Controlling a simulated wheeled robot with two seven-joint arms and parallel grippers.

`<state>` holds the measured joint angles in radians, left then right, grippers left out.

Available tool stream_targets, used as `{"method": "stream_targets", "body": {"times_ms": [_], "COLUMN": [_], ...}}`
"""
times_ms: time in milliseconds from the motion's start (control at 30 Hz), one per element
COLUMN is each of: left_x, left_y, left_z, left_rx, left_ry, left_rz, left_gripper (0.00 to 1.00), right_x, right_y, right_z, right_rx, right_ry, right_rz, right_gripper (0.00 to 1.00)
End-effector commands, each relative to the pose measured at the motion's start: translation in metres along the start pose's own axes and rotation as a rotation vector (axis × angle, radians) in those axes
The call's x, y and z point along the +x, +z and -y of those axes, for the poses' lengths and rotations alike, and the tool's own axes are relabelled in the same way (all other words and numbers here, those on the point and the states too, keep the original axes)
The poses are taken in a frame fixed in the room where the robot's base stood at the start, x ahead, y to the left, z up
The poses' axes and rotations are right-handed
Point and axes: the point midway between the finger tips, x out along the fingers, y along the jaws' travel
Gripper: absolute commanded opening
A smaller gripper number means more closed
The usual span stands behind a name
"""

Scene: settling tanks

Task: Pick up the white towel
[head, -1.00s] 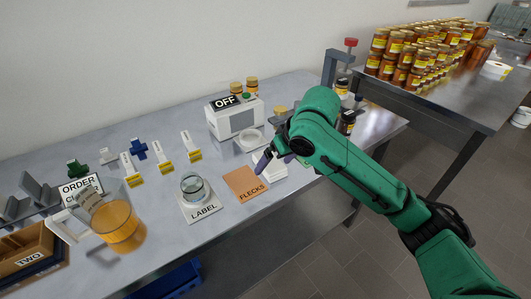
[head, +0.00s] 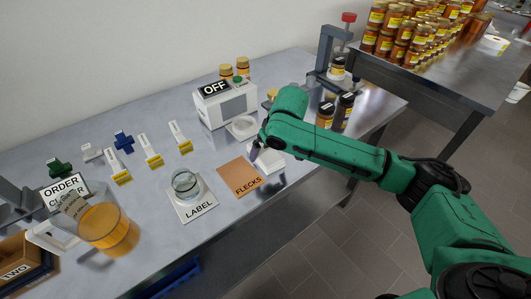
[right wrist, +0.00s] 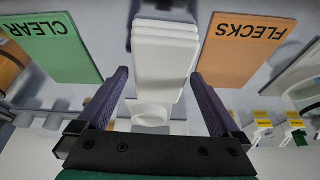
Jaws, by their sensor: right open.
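The white towel (head: 268,167) is a folded stack lying on the grey bench, right of the orange FLECKS mat (head: 241,177). In the head view my right arm partly hides it. In the right wrist view the towel (right wrist: 166,50) lies between the orange mat (right wrist: 243,48) and a green CLEAR mat (right wrist: 45,47). My right gripper (head: 257,150) is at the towel, its fingers pointing down. In the wrist view the open fingers (right wrist: 158,76) stand either side of the towel's near end, with gaps visible. Whether they reach down beside it I cannot tell. My left gripper is not in view.
A white box marked OFF (head: 227,104) and a white dish (head: 242,128) stand behind the towel. Dark-labelled jars (head: 325,114) stand to the right. A glass jar (head: 185,184) on the LABEL plate and a jug of amber liquid (head: 107,230) are to the left.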

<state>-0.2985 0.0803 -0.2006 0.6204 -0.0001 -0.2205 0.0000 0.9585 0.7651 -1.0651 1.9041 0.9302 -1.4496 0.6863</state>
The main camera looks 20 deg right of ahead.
Motion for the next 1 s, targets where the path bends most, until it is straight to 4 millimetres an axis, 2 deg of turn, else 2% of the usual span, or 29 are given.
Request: {"method": "stream_targets", "body": {"times_ms": [100, 233, 267, 300, 433, 467, 767, 867, 1000], "left_x": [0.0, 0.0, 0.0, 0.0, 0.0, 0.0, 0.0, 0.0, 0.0], "left_y": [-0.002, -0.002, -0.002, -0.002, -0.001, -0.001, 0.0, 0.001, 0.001], "left_z": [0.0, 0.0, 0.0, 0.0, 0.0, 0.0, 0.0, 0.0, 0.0], "left_rx": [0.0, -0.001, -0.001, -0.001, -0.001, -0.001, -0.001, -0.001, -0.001], "left_ry": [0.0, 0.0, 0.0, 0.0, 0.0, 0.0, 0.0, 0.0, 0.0], "left_rz": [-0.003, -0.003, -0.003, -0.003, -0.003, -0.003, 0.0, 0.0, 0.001], "left_gripper": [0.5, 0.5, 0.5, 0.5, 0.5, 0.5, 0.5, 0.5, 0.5], "right_x": [0.009, 0.008, 0.008, 0.008, 0.008, 0.008, 0.004, -0.007, -0.037], "right_y": [0.0, 0.0, 0.0, 0.0, 0.0, 0.0, -0.003, -0.007, -0.021], "right_z": [0.0, 0.0, 0.0, 0.0, 0.0, 0.0, 0.0, 0.0, 0.001], "right_rx": [-0.001, -0.001, -0.001, -0.001, 0.0, -0.001, 0.0, 0.0, -0.001], "right_ry": [0.001, 0.001, 0.0, 0.0, 0.0, 0.0, 0.0, 0.0, -0.001], "right_rz": [-0.001, -0.001, -0.002, -0.002, -0.002, -0.002, -0.003, -0.005, -0.009], "right_gripper": [1.0, 1.0, 0.96, 0.81, 0.31, 0.29, 0.29, 0.29, 0.29]}}
